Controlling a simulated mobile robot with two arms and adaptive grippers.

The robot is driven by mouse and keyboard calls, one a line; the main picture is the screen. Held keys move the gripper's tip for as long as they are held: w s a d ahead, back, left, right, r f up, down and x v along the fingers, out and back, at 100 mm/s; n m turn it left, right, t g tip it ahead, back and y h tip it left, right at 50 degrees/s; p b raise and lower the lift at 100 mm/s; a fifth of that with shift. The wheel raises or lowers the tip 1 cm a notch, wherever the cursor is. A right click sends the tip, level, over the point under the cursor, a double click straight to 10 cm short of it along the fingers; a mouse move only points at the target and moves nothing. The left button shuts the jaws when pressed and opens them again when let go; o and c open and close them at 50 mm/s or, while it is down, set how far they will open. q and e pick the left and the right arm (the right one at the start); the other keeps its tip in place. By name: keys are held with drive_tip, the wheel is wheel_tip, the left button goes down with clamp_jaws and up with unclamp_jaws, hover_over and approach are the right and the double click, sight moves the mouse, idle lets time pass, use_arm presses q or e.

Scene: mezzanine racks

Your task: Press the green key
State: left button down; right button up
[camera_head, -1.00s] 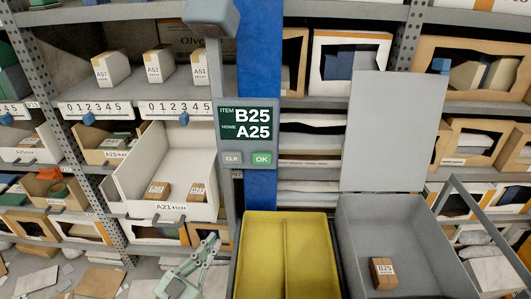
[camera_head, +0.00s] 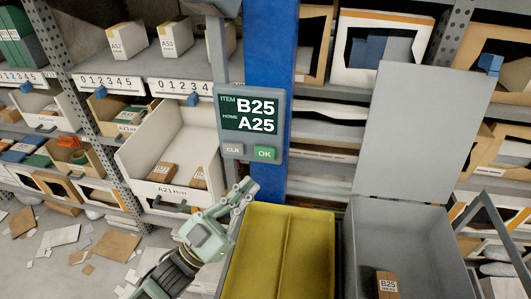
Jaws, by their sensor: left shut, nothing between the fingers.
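The green OK key (camera_head: 264,153) is at the lower right of the grey terminal (camera_head: 221,125), beside a grey CLR key (camera_head: 233,150). The terminal's screen reads ITEM B25, HOME A25. My left gripper (camera_head: 248,190) is shut and empty. Its fingertips point up and to the right, below the keys and apart from them in the picture. My right gripper is not in view.
A yellow two-compartment tray (camera_head: 287,243) stands below the terminal. Right of it is an open grey lidded box (camera_head: 405,222) holding a B25 carton (camera_head: 387,286). A white A21 bin (camera_head: 168,193) sits on the shelf at left. A blue post (camera_head: 271,60) rises behind the terminal.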

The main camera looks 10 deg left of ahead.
sight(265, 152)
use_arm(q)
drive_tip(key=w+b, duration=0.3)
drive_tip(key=w, duration=0.6)
idle(1.4)
drive_tip(key=shift+w, duration=0.45)
drive_tip(key=shift+w+b, duration=0.35)
drive_tip(key=shift+w, duration=0.1)
idle(0.5)
drive_tip(key=shift+s, duration=0.1)
idle(0.4)
drive_tip(key=shift+s+p, duration=0.4)
drive_tip(key=shift+s, duration=0.45)
